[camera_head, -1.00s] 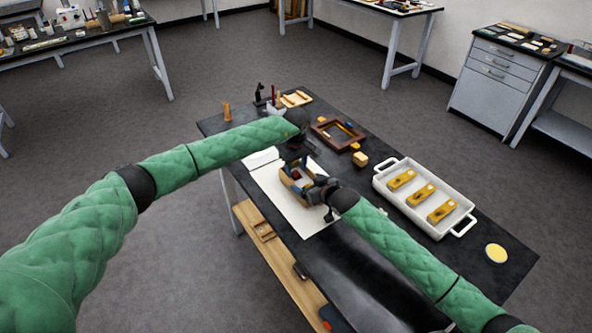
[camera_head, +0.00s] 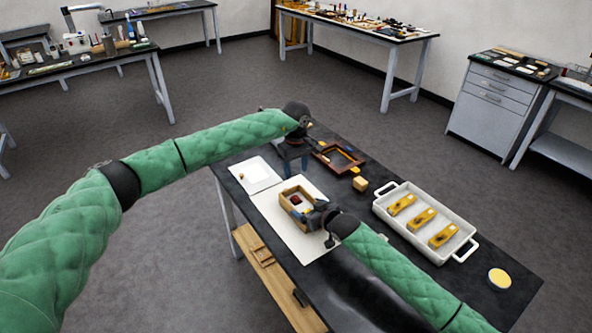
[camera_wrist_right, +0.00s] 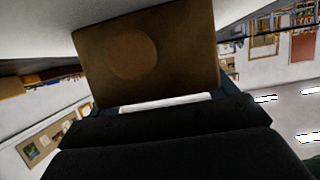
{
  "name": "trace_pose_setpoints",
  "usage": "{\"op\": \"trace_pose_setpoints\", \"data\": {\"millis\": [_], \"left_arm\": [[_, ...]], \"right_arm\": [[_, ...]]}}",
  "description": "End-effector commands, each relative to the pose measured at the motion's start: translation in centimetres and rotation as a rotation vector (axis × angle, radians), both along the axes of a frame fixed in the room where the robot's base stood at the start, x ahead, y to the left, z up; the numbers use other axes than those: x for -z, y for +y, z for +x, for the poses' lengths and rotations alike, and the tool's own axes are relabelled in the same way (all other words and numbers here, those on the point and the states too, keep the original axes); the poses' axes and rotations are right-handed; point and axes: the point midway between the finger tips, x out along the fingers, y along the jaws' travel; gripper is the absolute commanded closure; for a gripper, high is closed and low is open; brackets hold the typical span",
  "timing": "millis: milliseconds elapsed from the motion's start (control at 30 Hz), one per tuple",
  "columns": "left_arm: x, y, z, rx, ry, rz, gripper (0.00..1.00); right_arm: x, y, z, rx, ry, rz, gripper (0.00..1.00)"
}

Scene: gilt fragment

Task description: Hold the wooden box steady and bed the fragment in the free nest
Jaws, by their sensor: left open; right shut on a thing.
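The wooden box (camera_head: 287,204) stands on a white sheet in the head view. Its inside shows a dark red patch; the nests are too small to tell apart. My right gripper (camera_head: 309,214) is shut on the box's near right side. In the right wrist view a brown wooden face with a round mark, probably the box wall (camera_wrist_right: 185,60), fills the space before the gripper. My left gripper (camera_head: 293,165) is open, its fingers pointing down behind the box and apart from it. I cannot make out the fragment for certain; a small orange-brown speck lies on the white tray (camera_head: 262,182).
The white sheet (camera_head: 268,207) lies under the box. A dark wooden frame (camera_head: 327,165) and a small wooden block (camera_head: 360,184) lie beyond. A white handled tray (camera_head: 381,202) with yellow pieces stands right, near a round yellow-topped dish (camera_head: 499,278).

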Motion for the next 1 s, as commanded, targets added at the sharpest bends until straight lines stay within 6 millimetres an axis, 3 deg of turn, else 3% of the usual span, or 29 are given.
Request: {"op": "trace_pose_setpoints", "data": {"millis": [133, 167, 233, 567, 1000], "left_arm": [[0.0, 0.0, 0.0, 0.0, 0.0, 0.0, 0.52], [0.0, 0.0, 0.0, 0.0, 0.0, 0.0, 0.52], [0.0, 0.0, 0.0, 0.0, 0.0, 0.0, 0.52], [0.0, 0.0, 0.0, 0.0, 0.0, 0.0, 0.52], [0.0, 0.0, 0.0, 0.0, 0.0, 0.0, 0.52]], "right_arm": [[0.0, 0.0, 0.0, 0.0, 0.0, 0.0, 0.43], [0.0, 0.0, 0.0, 0.0, 0.0, 0.0, 0.11], [0.0, 0.0, 0.0, 0.0, 0.0, 0.0, 0.0], [-0.2, -0.3, -0.5, 0.0, 0.001, -0.001, 0.0], [-3.0, -4.5, -6.1, 0.0, 0.0, 0.0, 0.0]]}}
